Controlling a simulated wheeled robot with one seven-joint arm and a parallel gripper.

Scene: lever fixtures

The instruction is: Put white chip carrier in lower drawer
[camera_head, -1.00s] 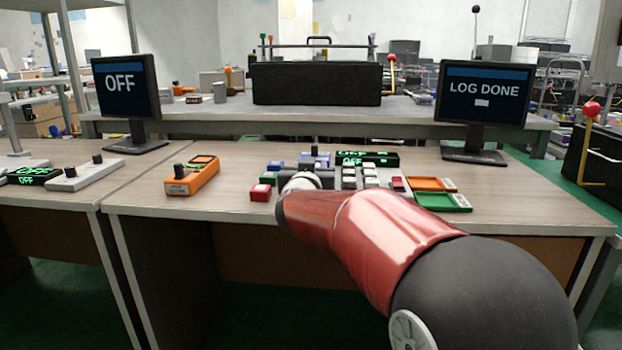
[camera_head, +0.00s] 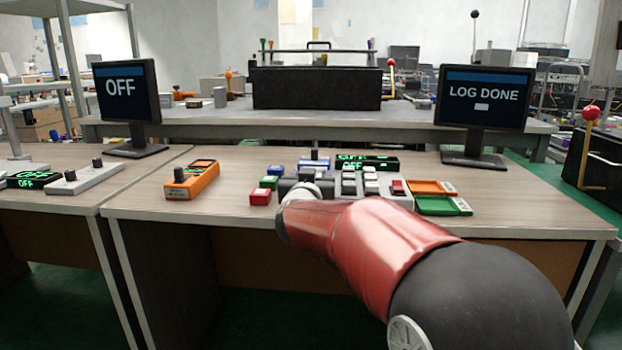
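My red and black arm reaches from the lower right to the middle of the table (camera_head: 230,212). Its pale wrist (camera_head: 304,190) is over the front part of the table, beside a grey block (camera_head: 402,196) carrying several small white pieces (camera_head: 348,176). My fingertips are hidden behind the wrist and forearm, so I cannot see whether they hold anything. I cannot tell whether any of the white pieces is the chip carrier. No lower drawer can be clearly made out.
An orange tray (camera_head: 431,187) and a green tray (camera_head: 437,206) lie right of the block. Red (camera_head: 260,197), green and blue buttons stand left of the wrist. An orange control box (camera_head: 192,182) is farther left. A monitor (camera_head: 483,97) reads LOG DONE. The front right tabletop is clear.

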